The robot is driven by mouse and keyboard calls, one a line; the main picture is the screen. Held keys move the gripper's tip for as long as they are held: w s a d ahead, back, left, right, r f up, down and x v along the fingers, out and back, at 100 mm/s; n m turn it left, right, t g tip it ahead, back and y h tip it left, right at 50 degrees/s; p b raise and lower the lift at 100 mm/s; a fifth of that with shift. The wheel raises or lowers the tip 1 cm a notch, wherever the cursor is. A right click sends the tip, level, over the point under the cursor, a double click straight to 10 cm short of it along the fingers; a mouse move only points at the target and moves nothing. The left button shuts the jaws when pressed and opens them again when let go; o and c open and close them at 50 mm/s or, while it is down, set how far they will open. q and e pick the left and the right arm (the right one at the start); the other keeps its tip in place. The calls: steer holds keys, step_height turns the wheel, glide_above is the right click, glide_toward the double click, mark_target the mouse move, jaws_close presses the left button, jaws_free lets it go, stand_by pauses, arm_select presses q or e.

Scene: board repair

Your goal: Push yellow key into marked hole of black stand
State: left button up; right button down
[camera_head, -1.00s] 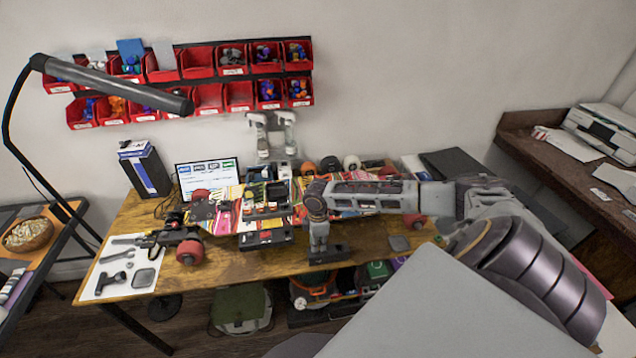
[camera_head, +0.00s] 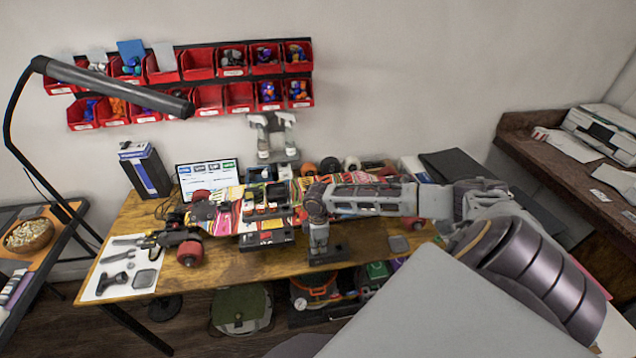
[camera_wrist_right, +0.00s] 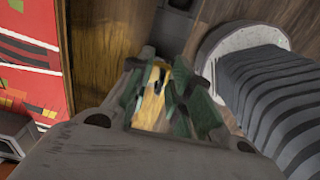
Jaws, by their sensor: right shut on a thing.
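My right gripper (camera_head: 319,243) points down at the front of the wooden table in the head view. In the right wrist view its fingers (camera_wrist_right: 163,82) are shut on a yellow piece, which I take to be the yellow key (camera_wrist_right: 151,102). The key is mostly hidden by the fingers, and I cannot make it out in the head view. A low black piece, likely the black stand (camera_head: 338,254), lies on the table right at the fingertips. Its marked hole is hidden or too small to see. I cannot tell whether the key touches it. My left gripper is not in view.
A colourful skateboard (camera_head: 350,206) with red wheels lies behind the gripper. A black box (camera_head: 266,240) stands left of it. A white mat (camera_head: 112,286) with tools lies at the left. A small grey square (camera_head: 398,243) is to the right. Bare table (camera_head: 222,268) shows at the front.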

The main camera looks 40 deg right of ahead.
steer(key=shift+f+p, duration=0.2)
steer(key=shift+p, duration=0.2)
stand_by(0.8)
steer(key=shift+f, duration=0.45)
stand_by(1.3)
steer(key=c, duration=1.2)
jaws_free()
steer(key=shift+o, duration=1.4)
steer(key=shift+r+p, duration=0.7)
steer(key=shift+r, duration=0.1)
steer(key=shift+r, duration=0.9)
